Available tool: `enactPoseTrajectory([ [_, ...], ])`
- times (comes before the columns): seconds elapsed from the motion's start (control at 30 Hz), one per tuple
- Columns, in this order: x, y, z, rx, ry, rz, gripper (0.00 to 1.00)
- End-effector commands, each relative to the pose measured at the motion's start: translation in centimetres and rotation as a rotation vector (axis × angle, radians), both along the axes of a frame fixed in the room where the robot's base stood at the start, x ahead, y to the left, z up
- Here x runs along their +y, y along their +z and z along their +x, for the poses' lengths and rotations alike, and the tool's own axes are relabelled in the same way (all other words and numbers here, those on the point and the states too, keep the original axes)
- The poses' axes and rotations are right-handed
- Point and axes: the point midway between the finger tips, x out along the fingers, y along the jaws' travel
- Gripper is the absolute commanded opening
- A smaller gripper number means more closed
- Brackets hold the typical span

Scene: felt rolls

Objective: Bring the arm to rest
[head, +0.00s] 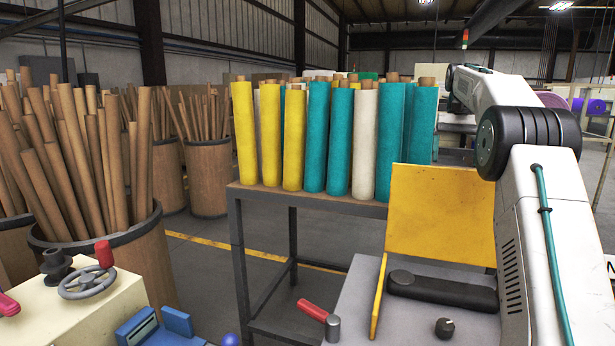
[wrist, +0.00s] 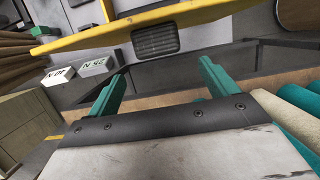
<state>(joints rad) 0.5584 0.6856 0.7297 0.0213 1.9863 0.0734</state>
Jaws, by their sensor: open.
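My arm (head: 540,230) rises at the right of the head view and bends at a black joint, reaching back behind the rolls. My gripper (wrist: 165,80) shows in the wrist view as two teal fingers spread apart, with nothing between them. It is hidden in the head view. Yellow, teal and white felt rolls (head: 317,135) stand upright on a dark metal table (head: 335,204). Teal and white rolls (wrist: 290,120) also show at the right of the wrist view, beside my gripper and apart from its fingers.
A yellow panel (head: 440,212) stands right of the table, over a grey surface. Bins of brown tubes (head: 110,240) fill the left. A cream machine with a handwheel (head: 86,282) is at the lower left. In the wrist view, a yellow beam (wrist: 130,32) crosses beyond the fingers.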

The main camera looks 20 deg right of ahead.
Motion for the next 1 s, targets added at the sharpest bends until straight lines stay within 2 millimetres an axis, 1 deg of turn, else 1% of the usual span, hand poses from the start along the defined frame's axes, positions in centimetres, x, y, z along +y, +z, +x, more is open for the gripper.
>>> enactPoseTrajectory([
  [0.07, 0.3, 0.2, -0.1, -0.002, 0.004, -0.002, 0.85],
  [0.17, 1.9, 1.1, -0.4, -0.013, 0.023, -0.008, 0.85],
  [0.27, 5.0, 2.6, -1.4, -0.033, 0.061, -0.019, 0.85],
  [0.3, 6.6, 3.2, -2.0, -0.044, 0.08, -0.025, 0.85],
  [0.37, 9.2, 4.0, -3.2, -0.06, 0.112, -0.035, 0.85],
  [0.4, 10.8, 4.4, -4.1, -0.072, 0.134, -0.04, 0.85],
  [0.47, 13.3, 4.8, -5.7, -0.09, 0.165, -0.049, 0.85],
  [0.5, 14.9, 5.0, -6.8, -0.1, 0.186, -0.055, 0.85],
  [0.57, 17.2, 5.1, -8.6, -0.119, 0.218, -0.063, 0.85],
  [0.63, 19.8, 4.8, -10.9, -0.141, 0.254, -0.072, 0.85],
  [0.7, 22.2, 4.3, -13.5, -0.162, 0.291, -0.08, 0.85],
  [0.77, 24.1, 3.6, -15.8, -0.181, 0.322, -0.086, 0.85],
  [0.8, 25.3, 3.0, -17.4, -0.193, 0.344, -0.09, 0.85],
  [0.87, 27.0, 2.0, -19.8, -0.212, 0.376, -0.096, 0.85],
  [0.9, 28.1, 1.1, -21.5, -0.225, 0.398, -0.099, 0.85],
  [0.97, 29.6, -0.3, -24.0, -0.244, 0.429, -0.104, 0.85],
  [1.0, 30.4, -1.4, -25.7, -0.258, 0.45, -0.108, 0.85],
])
